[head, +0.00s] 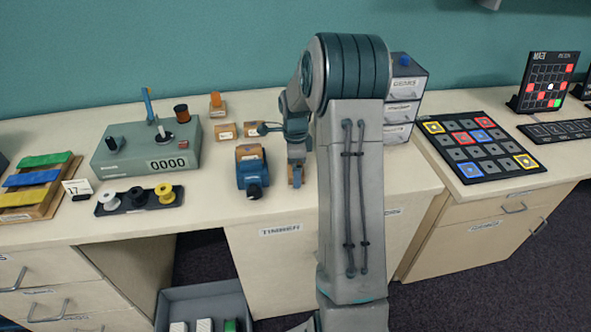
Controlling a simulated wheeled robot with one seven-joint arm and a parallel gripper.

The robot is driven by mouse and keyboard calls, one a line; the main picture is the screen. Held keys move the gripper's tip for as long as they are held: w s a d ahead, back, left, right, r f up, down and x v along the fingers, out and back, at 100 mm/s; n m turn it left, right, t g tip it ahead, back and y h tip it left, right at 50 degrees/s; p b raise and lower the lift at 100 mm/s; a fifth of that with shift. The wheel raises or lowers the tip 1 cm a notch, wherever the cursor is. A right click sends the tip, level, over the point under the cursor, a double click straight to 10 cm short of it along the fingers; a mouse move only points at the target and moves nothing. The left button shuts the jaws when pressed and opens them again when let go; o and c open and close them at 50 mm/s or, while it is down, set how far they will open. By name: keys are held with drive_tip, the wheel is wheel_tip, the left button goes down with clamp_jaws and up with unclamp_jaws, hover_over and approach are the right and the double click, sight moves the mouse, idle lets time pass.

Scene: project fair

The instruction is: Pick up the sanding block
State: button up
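Several small tan-brown blocks are in the head view, and I cannot tell for sure which is the sanding block. Two low blocks lie side by side on the bench, a left one (226,131) and a right one (252,129). A taller orange-brown piece (217,104) stands behind them. My gripper (296,179) points down over the bench, right of the blue tool with a brown top (252,177). A small brownish patch shows at its fingertips. I cannot tell whether it is a held thing or whether the fingers are open.
A grey-green counter box (125,160) and a black spool holder (140,207) stand to the left. A drawer cabinet (407,85) is behind my arm, and a black tile board (478,148) is at right. A grey crate (205,296) is on the floor below.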

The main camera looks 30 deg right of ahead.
drive_tip(key=c, duration=0.8)
drive_tip(key=shift+c, duration=0.2)
drive_tip(key=shift+r, duration=0.25)
wheel_tip(320, 180, up, 4)
drive_tip(key=shift+d+b, duration=0.15)
drive_tip(key=shift+b, duration=0.3)
drive_tip(key=s+d+r+b, duration=0.1)
drive_tip(key=s+d+r, duration=0.4)
drive_tip(key=d, duration=0.5)
drive_tip(key=shift+s+r, duration=0.15)
drive_tip(key=shift+r, duration=0.65)
